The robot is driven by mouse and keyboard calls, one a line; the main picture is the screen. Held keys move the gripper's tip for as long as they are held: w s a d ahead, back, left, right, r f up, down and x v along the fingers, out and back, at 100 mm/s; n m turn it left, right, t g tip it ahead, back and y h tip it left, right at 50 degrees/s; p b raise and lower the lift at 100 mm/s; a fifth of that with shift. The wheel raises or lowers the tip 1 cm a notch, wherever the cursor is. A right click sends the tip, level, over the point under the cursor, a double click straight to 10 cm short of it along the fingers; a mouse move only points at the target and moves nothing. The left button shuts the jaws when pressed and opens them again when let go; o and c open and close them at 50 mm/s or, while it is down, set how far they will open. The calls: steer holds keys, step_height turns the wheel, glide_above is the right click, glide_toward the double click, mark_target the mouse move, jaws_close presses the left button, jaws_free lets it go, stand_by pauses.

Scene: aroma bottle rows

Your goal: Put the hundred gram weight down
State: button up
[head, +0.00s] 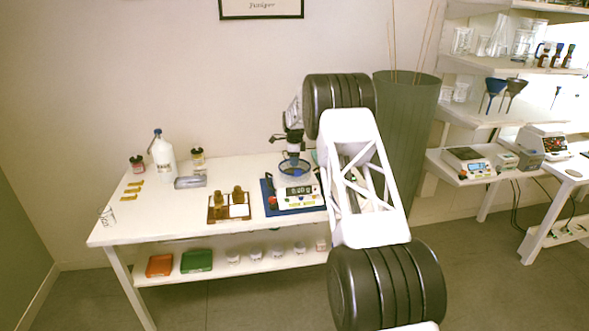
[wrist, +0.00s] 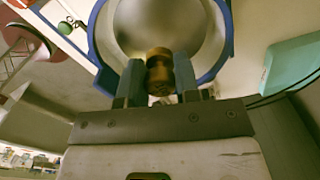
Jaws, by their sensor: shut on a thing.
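My gripper (wrist: 158,88) is shut on the hundred gram weight (wrist: 159,72), a small brass cylinder with a narrower neck, held between the two fingertips. Behind it in the wrist view is a round metal pan (wrist: 155,22) inside a blue ring (wrist: 228,45). In the head view my gripper (head: 293,157) points down over the balance (head: 299,200), just above its blue-rimmed pan. The balance display appears to read 0.00 g. The weight is hidden or too small to make out in the head view. I cannot tell whether it touches the pan.
A wooden block (head: 229,213) with brown pieces stands left of the balance. A grey metal case (head: 190,182), a white bottle (head: 162,155) and small jars stand farther left. A teal object (wrist: 292,66) is right of the pan in the wrist view. The table's front left is mostly clear.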

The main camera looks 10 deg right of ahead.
steer(key=shift+f, duration=0.2)
steer(key=shift+f, duration=1.75)
steer(key=shift+f, duration=0.15)
steer(key=o, duration=0.8)
steer(key=shift+o, duration=0.2)
step_height(320, 180, up, 12)
steer(key=shift+r, duration=0.15)
